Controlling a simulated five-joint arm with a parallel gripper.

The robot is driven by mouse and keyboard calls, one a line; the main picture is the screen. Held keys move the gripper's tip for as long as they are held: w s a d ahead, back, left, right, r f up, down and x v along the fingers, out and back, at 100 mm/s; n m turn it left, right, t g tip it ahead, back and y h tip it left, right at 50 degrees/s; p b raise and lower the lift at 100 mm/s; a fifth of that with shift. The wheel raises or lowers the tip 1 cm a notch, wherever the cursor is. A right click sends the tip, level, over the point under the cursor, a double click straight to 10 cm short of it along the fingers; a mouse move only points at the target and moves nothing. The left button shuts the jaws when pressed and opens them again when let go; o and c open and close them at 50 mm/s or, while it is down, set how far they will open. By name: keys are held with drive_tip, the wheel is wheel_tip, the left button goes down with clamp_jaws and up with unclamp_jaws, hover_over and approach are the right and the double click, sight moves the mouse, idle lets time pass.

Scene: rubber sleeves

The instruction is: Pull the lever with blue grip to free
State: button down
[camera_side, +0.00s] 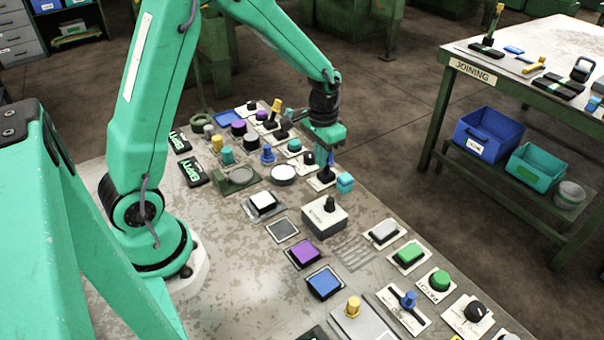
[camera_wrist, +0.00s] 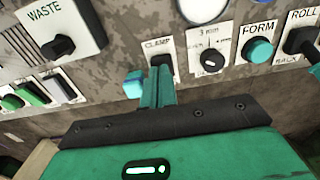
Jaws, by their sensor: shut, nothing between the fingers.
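A light-blue block-shaped grip (camera_side: 345,183) stands at the edge of a white plate with a black base (camera_side: 326,175). In the wrist view the grip (camera_wrist: 133,83) is just left of my fingers, beside the plate labelled CLAMP (camera_wrist: 158,45). The lever's arm is mostly hidden, and no "free" mark is readable. My gripper (camera_side: 329,160) is shut and empty, pointing down over the plate. In the wrist view its fingertips (camera_wrist: 160,72) are together close to the grip's right side. I cannot tell whether they touch it.
Behind my gripper are a round white button (camera_side: 284,173) and several knobs.

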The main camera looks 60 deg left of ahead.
drive_tip(key=shift+w, duration=0.55)
drive_tip(key=shift+s, duration=0.6)
idle(0.6)
drive_tip(key=shift+r, duration=0.1)
wheel_tip(320, 180, up, 8)
idle(1.4)
